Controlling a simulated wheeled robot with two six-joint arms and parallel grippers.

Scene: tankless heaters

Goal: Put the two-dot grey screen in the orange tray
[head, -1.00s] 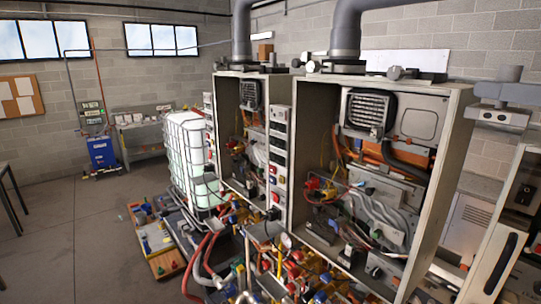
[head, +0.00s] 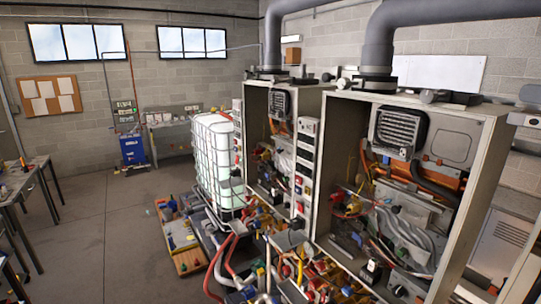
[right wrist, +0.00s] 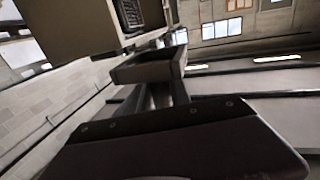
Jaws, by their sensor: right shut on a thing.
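My right gripper (head: 529,104) is at the right edge of the head view, partly cut off by the frame. It is shut on a small grey box-like screen (head: 526,119), whose front shows dark round marks near the picture's edge. In the right wrist view, the screen (right wrist: 140,70) shows from behind as a grey-brown box beyond the gripper's dark body. It is held up in the air, clear of the heater cabinets. I cannot make out the orange tray for certain in either view. My left gripper is not in view.
Two open heater cabinets (head: 487,145) with flue pipes (head: 378,50) stand at the right. A caged white tank (head: 213,160) and an orange-brown board (head: 188,262) with coloured parts are left of them. Tables (head: 37,165) stand at the far left. The floor (head: 95,240) between is clear.

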